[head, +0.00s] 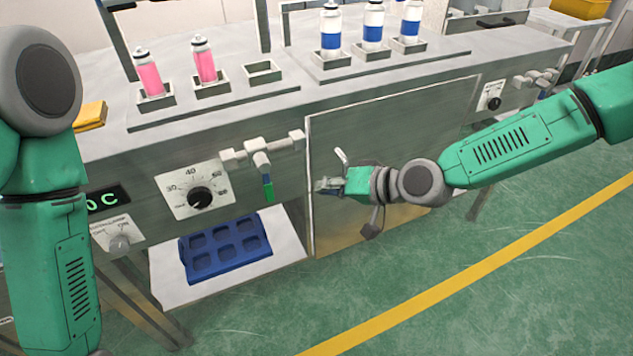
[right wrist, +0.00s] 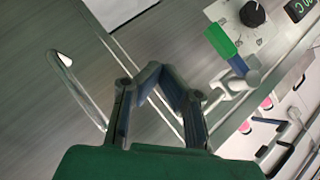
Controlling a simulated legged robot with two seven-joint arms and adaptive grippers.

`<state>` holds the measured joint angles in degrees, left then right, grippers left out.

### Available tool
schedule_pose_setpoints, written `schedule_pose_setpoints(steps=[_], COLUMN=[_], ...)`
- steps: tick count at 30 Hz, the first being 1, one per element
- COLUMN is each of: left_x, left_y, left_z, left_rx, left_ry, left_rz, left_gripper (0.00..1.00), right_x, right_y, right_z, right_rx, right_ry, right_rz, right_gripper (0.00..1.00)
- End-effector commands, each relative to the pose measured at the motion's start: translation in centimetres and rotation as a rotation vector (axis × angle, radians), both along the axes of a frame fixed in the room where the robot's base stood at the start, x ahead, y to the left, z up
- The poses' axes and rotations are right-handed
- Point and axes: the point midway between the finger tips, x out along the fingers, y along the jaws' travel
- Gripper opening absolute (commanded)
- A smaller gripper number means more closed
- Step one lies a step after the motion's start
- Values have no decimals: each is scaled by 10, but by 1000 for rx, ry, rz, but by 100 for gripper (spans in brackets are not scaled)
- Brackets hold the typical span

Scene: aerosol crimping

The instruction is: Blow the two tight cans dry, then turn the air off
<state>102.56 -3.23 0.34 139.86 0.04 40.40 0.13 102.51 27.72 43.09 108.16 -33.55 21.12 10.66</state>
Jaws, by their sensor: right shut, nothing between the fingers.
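Two pink cans (head: 149,76) (head: 204,62) stand upright in square holders at the back left of the bench. Three white cans with blue bands (head: 331,32) (head: 373,24) (head: 411,20) stand in holders further right. I cannot tell which cans are tight. A pipe valve with a green-and-blue lever (head: 268,188) hangs on the bench front; the lever also shows in the right wrist view (right wrist: 221,42). My right gripper (head: 322,186) is shut and empty, in front of the metal door, right of the lever and apart from it. My left gripper is out of view.
The metal door (head: 400,130) has a bent handle (head: 341,157) close to my right gripper. A dial (head: 199,196) and another knob (head: 119,243) sit left of the valve. A blue tray (head: 225,250) lies on a shelf below. One square holder (head: 263,72) is empty.

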Motion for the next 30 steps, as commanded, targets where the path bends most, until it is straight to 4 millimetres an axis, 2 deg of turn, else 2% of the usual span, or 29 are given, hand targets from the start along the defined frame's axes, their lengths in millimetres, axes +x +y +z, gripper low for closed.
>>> schedule_pose_setpoints(steps=[9, 12, 15, 24, 30], left_x=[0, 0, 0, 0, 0], left_y=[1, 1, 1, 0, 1], left_z=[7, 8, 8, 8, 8], left_rx=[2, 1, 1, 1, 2], left_ry=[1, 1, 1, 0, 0], left_rz=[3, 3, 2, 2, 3], left_gripper=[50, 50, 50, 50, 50], right_x=[-22, -25, -28, -28, -28], right_y=[-52, -64, -68, -59, -61], right_z=[-1, -2, -3, -1, -2], right_rx=[9, 14, 14, -1, 3], right_ry=[0, 0, 0, -1, 0], right_rz=[-1, -2, -1, 3, 3], right_gripper=[0, 0, 0, 0, 0])
